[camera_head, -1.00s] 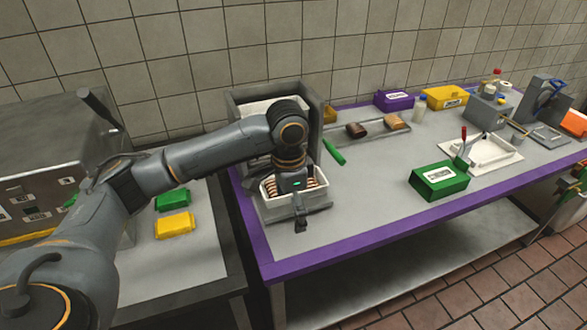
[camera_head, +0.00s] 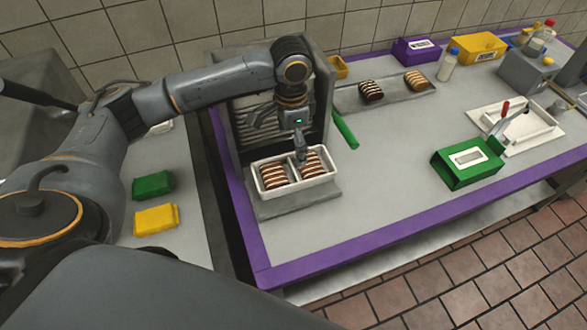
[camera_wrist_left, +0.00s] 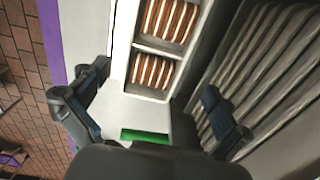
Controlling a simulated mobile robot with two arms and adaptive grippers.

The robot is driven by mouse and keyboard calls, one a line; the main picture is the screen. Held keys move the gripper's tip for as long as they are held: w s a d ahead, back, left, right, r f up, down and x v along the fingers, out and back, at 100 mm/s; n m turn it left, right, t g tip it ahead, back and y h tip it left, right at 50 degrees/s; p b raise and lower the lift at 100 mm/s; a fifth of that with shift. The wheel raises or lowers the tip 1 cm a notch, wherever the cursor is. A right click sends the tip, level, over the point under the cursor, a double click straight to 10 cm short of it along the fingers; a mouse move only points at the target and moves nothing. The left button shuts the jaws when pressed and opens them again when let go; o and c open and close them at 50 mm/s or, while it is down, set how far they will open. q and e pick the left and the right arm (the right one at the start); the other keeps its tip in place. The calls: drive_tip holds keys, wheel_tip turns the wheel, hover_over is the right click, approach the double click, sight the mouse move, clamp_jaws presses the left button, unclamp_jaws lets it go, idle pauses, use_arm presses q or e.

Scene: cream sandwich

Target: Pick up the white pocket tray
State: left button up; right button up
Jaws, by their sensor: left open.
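The white pocket tray (camera_head: 303,186) sits on a grey stand at the left end of the purple-edged table. Its two pockets, split by a divider, hold brown-and-cream striped pieces. My left gripper (camera_head: 280,130) is open at the tray's back side, one finger near the far rim. Whether it touches the tray is not clear. In the left wrist view the tray (camera_wrist_left: 158,50) shows beyond the open, empty fingers (camera_wrist_left: 150,108). My right gripper is not in view.
A ribbed grey rack (camera_head: 240,110) stands close behind the tray. A green bar (camera_head: 345,131) lies to its right. A green box (camera_head: 467,163) and a white tray with a red-handled tool (camera_head: 515,125) stand further right. The table between is clear.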

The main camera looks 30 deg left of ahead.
sight(293, 169)
use_arm(q)
wheel_tip(293, 169, down, 4)
drive_tip(key=shift+w+f+p, duration=0.1)
drive_tip(key=shift+f+p, duration=0.35)
drive_tip(key=shift+f, duration=0.05)
drive_tip(key=f, duration=0.1)
drive_tip(key=f+p, duration=0.1)
drive_tip(key=f, duration=0.1)
drive_tip(key=shift+d+f, duration=0.2)
drive_tip(key=shift+f, duration=0.65)
drive_tip(key=shift+r, duration=0.1)
drive_tip(key=c, duration=1.1)
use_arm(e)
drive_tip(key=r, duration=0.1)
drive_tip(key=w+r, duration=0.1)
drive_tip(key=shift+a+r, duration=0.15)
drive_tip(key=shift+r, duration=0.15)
